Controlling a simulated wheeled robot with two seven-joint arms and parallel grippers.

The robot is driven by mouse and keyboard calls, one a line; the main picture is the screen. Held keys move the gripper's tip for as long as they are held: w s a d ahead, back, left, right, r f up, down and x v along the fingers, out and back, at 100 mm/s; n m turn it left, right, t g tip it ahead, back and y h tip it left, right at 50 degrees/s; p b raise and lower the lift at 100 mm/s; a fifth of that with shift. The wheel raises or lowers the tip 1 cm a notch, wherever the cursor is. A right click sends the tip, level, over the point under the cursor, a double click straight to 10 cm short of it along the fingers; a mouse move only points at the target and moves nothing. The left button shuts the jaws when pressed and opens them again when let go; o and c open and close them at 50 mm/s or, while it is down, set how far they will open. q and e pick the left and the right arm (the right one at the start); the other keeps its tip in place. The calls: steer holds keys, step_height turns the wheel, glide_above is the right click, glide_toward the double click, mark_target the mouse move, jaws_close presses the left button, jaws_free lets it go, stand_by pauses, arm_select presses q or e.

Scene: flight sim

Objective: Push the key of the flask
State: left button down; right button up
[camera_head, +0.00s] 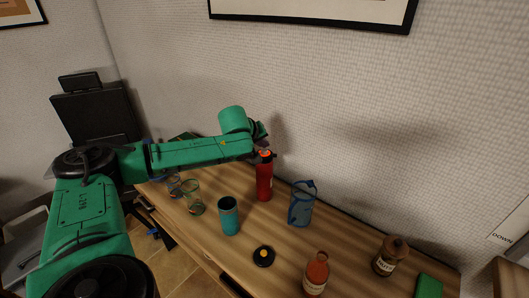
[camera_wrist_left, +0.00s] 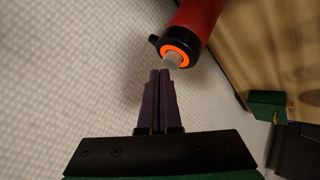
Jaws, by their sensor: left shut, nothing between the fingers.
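The red flask (camera_head: 264,185) stands upright near the back edge of the wooden table. In the left wrist view, the flask (camera_wrist_left: 197,18) shows a black cap with an orange ring and a pale grey key (camera_wrist_left: 172,61) at its centre. My left gripper (camera_wrist_left: 160,72) is shut and empty, its dark fingertips beside and very close to the key. Whether they touch it I cannot tell. In the head view, my left wrist is over the flask's top and partly hides the cap. My right gripper is not in view.
A teal cup (camera_head: 228,217), clear glasses (camera_head: 192,198) and a blue pitcher (camera_head: 302,205) stand around the flask. A black lid (camera_head: 263,256), an orange bottle (camera_head: 316,274) and a brown jar (camera_head: 389,257) are nearer or farther right. The wall is close behind.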

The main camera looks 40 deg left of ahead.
arm_select(q)
steer(key=shift+f+b, duration=0.3)
steer(key=shift+f, duration=0.25)
steer(key=shift+r+p, duration=0.45)
steer(key=shift+r, duration=0.05)
step_height(320, 180, up, 6)
steer(key=p, duration=0.5)
stand_by(0.3)
